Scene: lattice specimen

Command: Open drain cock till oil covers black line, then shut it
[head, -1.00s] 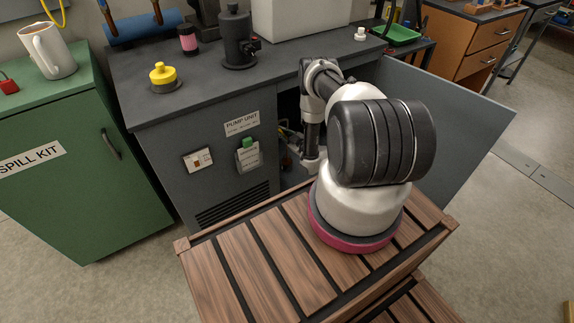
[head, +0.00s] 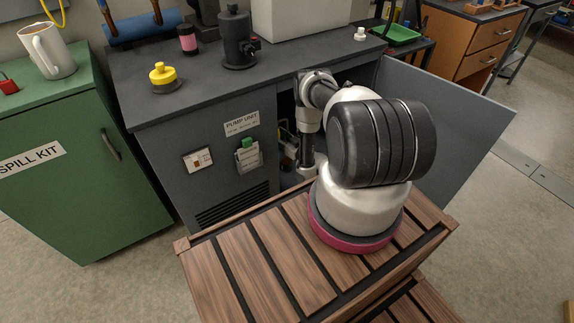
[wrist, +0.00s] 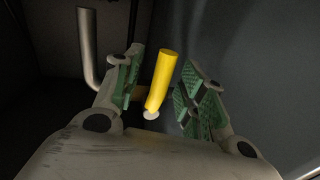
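In the wrist view a yellow lever handle (wrist: 162,80), which looks like the drain cock's handle, stands between the two green-padded fingers of my gripper (wrist: 158,92). The fingers are apart, with a gap on each side of the handle. A pale round end (wrist: 151,115) shows at the handle's lower tip. In the head view my arm reaches into the open cabinet of the pump unit (head: 240,124), and my gripper is hidden there. I see no oil and no black line in either view.
A bent grey pipe (wrist: 87,50) stands left of the fingers in the wrist view. The cabinet's open door (head: 445,125) is at the right of my arm. A green spill kit cabinet (head: 75,170) stands at the left. A yellow-topped can (head: 163,76) sits on the bench top.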

